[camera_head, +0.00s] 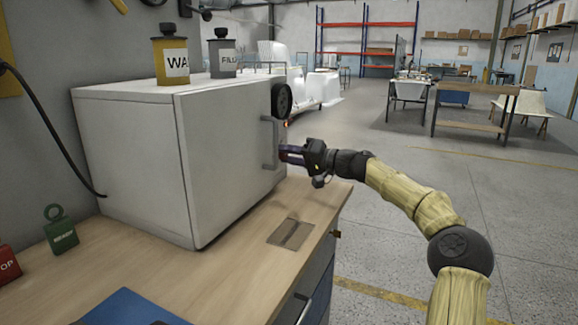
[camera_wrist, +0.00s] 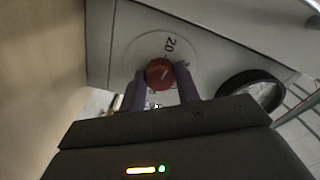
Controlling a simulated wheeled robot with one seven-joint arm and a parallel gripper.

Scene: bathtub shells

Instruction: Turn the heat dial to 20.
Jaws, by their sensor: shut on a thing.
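The heat dial (camera_wrist: 160,72) is a round red knob with a short white mark, on a pale scale plate (camera_wrist: 140,50) in the wrist view. The number 20 stands just above the knob, slightly right, and another number sits at its right, partly hidden by a finger. The white mark is slanted; I cannot tell which number it points to. My gripper (camera_wrist: 163,82) has its two purple fingers closed on either side of the knob. In the head view my gripper (camera_head: 290,154) is at the cabinet's right end, beside the handle, and the dial is hidden.
A white box-shaped cabinet (camera_head: 135,150) with a grey handle (camera_head: 269,143) stands on the wooden bench (camera_head: 150,270). A black round part (camera_head: 282,100) sticks out near its top right corner. Yellow (camera_head: 171,58) and grey (camera_head: 222,58) bottles stand on top. Open floor lies right.

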